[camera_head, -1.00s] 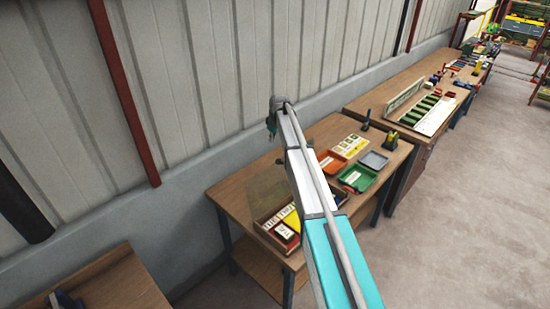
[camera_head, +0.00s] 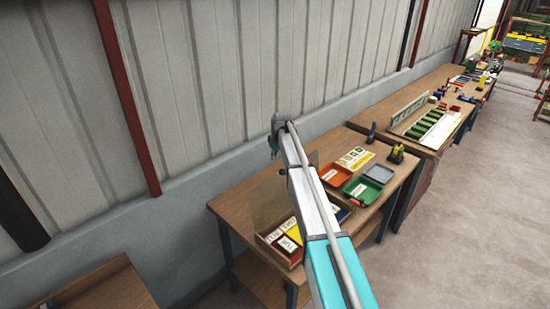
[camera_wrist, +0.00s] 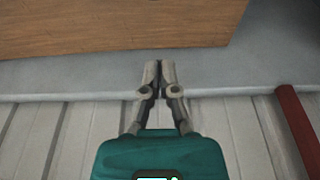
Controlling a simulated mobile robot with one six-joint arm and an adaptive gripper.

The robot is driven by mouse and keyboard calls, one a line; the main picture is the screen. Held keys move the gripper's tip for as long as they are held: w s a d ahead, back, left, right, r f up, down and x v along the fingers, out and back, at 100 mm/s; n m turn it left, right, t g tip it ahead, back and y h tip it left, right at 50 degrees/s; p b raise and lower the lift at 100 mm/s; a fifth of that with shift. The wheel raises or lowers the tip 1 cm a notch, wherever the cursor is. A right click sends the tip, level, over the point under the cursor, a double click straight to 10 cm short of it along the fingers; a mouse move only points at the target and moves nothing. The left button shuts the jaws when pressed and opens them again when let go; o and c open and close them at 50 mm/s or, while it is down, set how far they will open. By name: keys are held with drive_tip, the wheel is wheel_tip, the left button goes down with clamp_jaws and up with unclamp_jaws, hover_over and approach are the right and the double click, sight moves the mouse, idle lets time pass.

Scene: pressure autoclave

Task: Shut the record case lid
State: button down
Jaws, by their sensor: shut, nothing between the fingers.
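The record case (camera_head: 269,239) is an open wooden box on the near bench, holding white, yellow and red cards. Its lid (camera_head: 266,203) looks like a see-through panel, raised at the back of the case. My arm passes in front of the case's right part and hides some of it and of the lid. My gripper (camera_head: 273,148) is above the far side of the bench near the wall, apart from the lid. In the wrist view my gripper (camera_wrist: 159,66) is shut and empty, with a wooden surface and the wall beyond it.
A second bench (camera_head: 375,115) with tools stands to the right. The floor at right is clear.

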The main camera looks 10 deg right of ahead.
drive_tip(key=f+b, duration=0.1)
drive_tip(key=s+d+f+b, duration=0.1)
drive_tip(key=f, duration=0.1)
drive_tip(key=s+f+b, duration=0.1)
drive_tip(key=b, duration=0.1)
drive_tip(key=shift+s+d+f, duration=0.1)
drive_tip(key=shift+d+f, duration=0.2)
idle(0.4)
drive_tip(key=shift+s+a, duration=0.1)
idle(0.4)
